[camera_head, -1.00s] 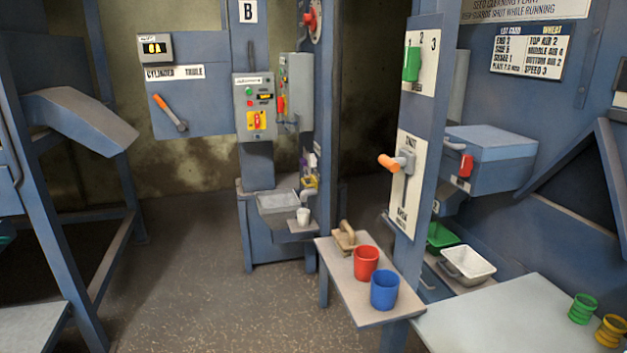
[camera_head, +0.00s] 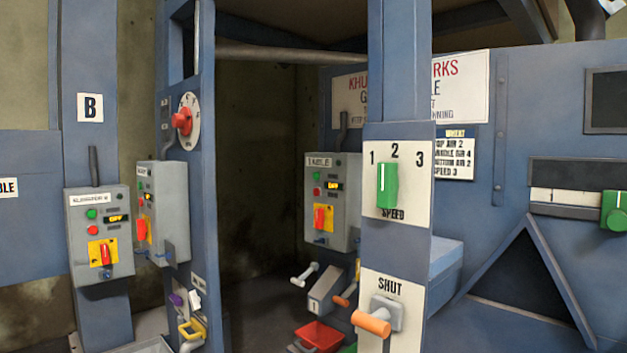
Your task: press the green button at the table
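A grey control box (camera_head: 346,205) with a label that seems to read TABLE is mounted behind the blue post, right of the dark opening. Its small green button (camera_head: 317,176) is near the top left of its face, above a small red button (camera_head: 317,191). Nothing covers the green button. Neither of my grippers is in view.
Two similar boxes, one labelled cylinder (camera_head: 99,240) and one beside it (camera_head: 164,215), also have green buttons. A blue post (camera_head: 396,253) with a green speed knob (camera_head: 387,185) and an orange-handled SHUT lever (camera_head: 372,321) stands in front, right of the table box.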

